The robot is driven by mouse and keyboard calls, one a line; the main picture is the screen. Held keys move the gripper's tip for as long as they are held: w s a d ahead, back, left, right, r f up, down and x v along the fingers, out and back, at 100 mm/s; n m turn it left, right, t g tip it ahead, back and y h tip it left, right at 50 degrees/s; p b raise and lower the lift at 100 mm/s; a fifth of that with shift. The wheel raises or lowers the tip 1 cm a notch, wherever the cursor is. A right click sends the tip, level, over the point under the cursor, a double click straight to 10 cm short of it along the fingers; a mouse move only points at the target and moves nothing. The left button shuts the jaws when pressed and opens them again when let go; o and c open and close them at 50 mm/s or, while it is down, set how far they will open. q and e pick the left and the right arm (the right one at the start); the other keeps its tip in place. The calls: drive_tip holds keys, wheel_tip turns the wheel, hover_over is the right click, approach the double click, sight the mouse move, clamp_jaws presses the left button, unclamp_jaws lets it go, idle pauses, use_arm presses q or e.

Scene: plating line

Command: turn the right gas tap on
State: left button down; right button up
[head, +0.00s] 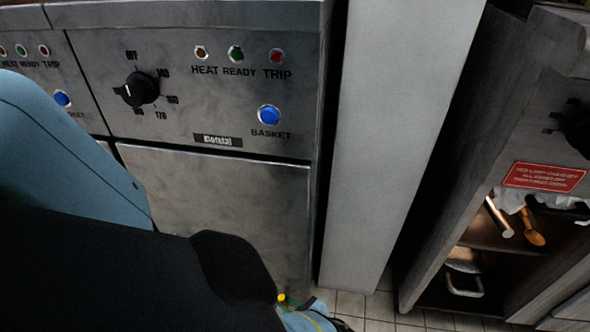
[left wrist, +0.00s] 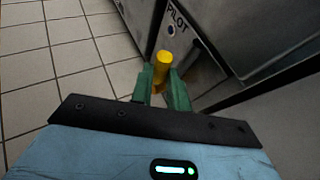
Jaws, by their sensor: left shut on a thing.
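A yellow gas tap handle (left wrist: 162,62) stands between the green fingers of my left gripper (left wrist: 163,86) in the left wrist view. The gripper is shut on it, low beside a grey metal panel marked PILOT (left wrist: 197,68). In the head view only a small yellow bit of the handle (head: 282,298) shows at the bottom, next to my left gripper (head: 291,302), mostly hidden by my arm. The tap's body and pipe are hidden, so I cannot tell its on or off position. My right gripper is in neither view.
A grey fryer front (head: 225,190) with a black dial (head: 140,89) and blue buttons is close ahead. A pale upright panel (head: 385,130) stands right of it. Farther right is an open cabinet (head: 440,210) holding utensils. Tiled floor (left wrist: 60,60) is clear at the left wrist view's left.

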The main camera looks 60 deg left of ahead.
use_arm(q)
drive_tip(key=shift+w+d+f+y+b, duration=0.1)
drive_tip(key=shift+w+y+b, duration=0.05)
drive_tip(key=shift+y+b, duration=0.15)
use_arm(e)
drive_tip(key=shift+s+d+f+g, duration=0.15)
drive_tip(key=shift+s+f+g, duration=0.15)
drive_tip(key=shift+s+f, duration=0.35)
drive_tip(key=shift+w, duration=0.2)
use_arm(q)
drive_tip(key=c, duration=1.4)
unclamp_jaws()
drive_tip(key=shift+o, duration=0.3)
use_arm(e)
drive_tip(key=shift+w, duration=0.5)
use_arm(q)
drive_tip(key=v, duration=0.8)
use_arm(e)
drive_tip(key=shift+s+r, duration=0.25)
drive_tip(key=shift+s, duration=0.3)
use_arm(q)
drive_tip(key=shift+w+f, duration=0.1)
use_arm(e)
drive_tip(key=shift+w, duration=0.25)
